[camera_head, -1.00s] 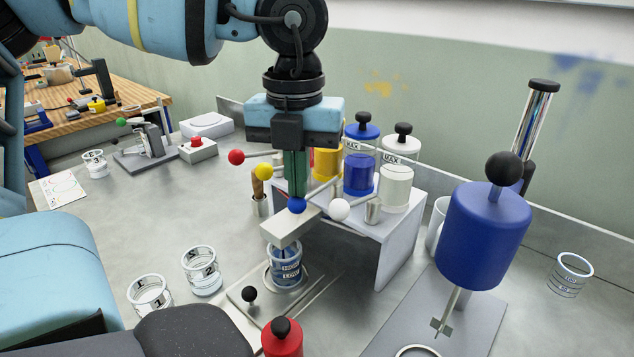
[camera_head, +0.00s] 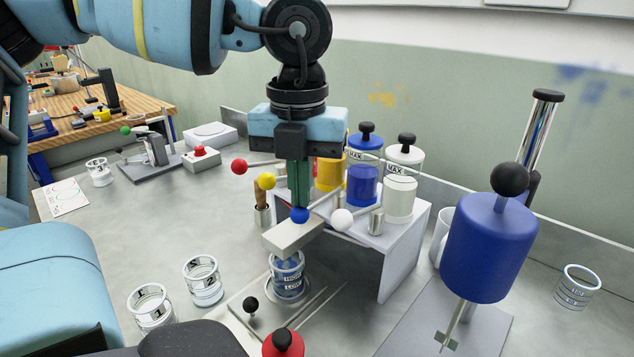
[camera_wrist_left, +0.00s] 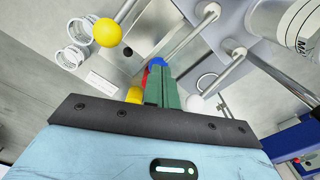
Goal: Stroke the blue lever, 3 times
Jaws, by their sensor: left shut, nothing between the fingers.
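The blue lever's ball (camera_head: 299,214) sits directly below the tips of my left gripper (camera_head: 300,204). The tips look to be on or very close to the ball; exact contact cannot be told. My left gripper is shut and empty, its green fingers pointing down. The left wrist view also shows the blue ball (camera_wrist_left: 157,62) just beyond the closed fingertips (camera_wrist_left: 158,72). The lever's rod is mostly hidden. A pale nozzle block (camera_head: 293,236) is below the ball, with a cup marked HIGH and LOW (camera_head: 287,275) beneath, showing blue. My right gripper is not in view.
Blue (camera_head: 362,186) and white (camera_head: 400,198) canisters stand on the gantry shelf. Clear cups (camera_head: 203,280) stand to the left. A large blue cylinder (camera_head: 490,248) is at right.

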